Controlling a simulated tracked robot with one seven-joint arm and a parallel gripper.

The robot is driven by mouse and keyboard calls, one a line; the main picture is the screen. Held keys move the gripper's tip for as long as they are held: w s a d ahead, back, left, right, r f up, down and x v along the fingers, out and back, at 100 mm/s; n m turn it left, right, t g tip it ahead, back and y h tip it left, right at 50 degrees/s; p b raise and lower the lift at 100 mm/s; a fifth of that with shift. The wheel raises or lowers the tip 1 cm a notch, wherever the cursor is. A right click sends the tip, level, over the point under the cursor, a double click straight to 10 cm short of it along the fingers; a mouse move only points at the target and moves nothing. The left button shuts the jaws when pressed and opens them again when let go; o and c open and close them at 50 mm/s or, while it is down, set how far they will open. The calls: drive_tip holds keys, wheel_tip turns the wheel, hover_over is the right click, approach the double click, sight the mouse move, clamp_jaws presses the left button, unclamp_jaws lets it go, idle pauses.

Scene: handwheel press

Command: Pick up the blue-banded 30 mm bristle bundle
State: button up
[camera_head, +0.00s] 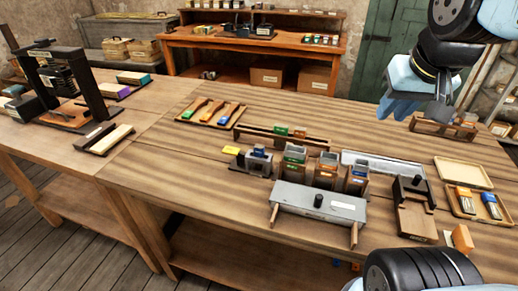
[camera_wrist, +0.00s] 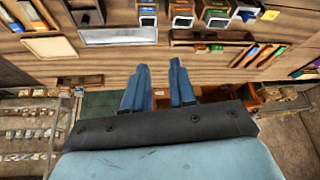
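A blue-banded bundle (camera_head: 490,204) lies in a shallow wooden tray (camera_head: 456,208) at the right of the workbench. An orange-banded bundle (camera_head: 464,199) lies to its left in the same tray. The bundles' lengths are too small to read. My gripper (camera_head: 399,108) is raised over the back right of the bench, well apart from the tray. In the wrist view its two blue fingers (camera_wrist: 160,80) are spread, with nothing between them.
Several dark bins (camera_head: 326,168) with coloured labels stand mid-bench behind a grey metal block (camera_head: 319,203). A wooden upright fixture (camera_head: 414,205) stands left of the tray. A pale panel (camera_head: 463,173) lies behind the tray. A small rack (camera_head: 443,128) stands below my gripper.

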drive_tip(key=o, duration=0.6)
drive_tip(key=shift+m+g, duration=0.4)
drive_tip(key=shift+g, duration=0.4)
drive_tip(key=w+a, duration=0.2)
drive_tip(key=w, duration=0.1)
drive_tip(key=w+a, duration=0.3)
drive_tip(key=shift+w+a+f, duration=0.15)
drive_tip(key=shift+w, duration=0.1)
drive_tip(key=shift+m+g, duration=0.3)
drive_tip(key=shift+g, duration=0.2)
drive_tip(key=w+a, duration=0.1)
drive_tip(key=w+a+f, duration=0.1)
drive_tip(key=a, duration=0.1)
drive_tip(key=w+a, duration=0.2)
drive_tip(key=shift+w+f, duration=0.1)
drive_tip(key=shift+f, duration=0.15)
drive_tip(key=m+g, duration=0.1)
drive_tip(key=g, duration=0.2)
hover_over(259, 146)
wheel_tip(259, 146, down, 8)
wheel_tip(259, 146, down, 14)
drive_tip(key=shift+r, duration=0.2)
